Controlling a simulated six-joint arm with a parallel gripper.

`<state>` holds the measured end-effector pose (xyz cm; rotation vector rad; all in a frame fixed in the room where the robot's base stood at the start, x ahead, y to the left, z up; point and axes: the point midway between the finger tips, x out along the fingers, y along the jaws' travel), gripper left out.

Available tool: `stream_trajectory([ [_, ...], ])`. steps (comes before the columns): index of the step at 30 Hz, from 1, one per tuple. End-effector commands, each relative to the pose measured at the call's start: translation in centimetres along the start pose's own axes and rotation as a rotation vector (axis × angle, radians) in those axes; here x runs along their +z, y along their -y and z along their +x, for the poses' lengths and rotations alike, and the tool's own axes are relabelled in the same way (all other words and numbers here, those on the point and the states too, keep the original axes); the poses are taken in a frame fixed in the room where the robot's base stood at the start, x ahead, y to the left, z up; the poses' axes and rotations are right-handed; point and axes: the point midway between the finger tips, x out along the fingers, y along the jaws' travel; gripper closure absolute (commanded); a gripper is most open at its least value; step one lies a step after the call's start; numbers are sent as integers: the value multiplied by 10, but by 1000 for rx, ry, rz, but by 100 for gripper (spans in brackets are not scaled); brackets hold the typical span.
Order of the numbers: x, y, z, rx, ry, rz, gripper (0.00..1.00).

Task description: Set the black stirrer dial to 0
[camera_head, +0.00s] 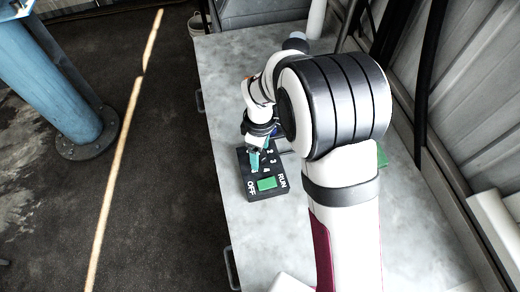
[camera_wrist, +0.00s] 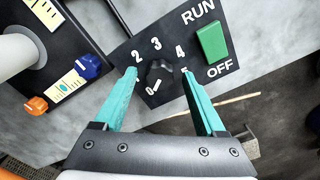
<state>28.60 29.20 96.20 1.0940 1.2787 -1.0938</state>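The black stirrer dial (camera_wrist: 159,73) sits on a black control panel (camera_wrist: 125,50), with white numerals around it; 0, 2, 3 and 4 are readable in the wrist view. The fingertips partly cover the other numerals. In the head view my gripper (camera_head: 257,157) is down at the panel (camera_head: 263,193), and the dial is hidden behind it.
A green switch (camera_wrist: 212,42) between RUN and OFF is on the same panel, near the right finger. At left in the wrist view, another black unit bears a blue knob (camera_wrist: 87,66) and an orange knob (camera_wrist: 36,105). The grey table (camera_head: 245,240) is clear in front.

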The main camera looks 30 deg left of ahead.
Motion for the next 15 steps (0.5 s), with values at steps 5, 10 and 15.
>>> stream_trajectory([
  [5, 0, 0, -2, 0, 0, 0, 27],
  [10, -1, -1, -34, 5, -3, 1, 27],
  [15, -1, -1, -91, 6, -4, 1, 27],
])
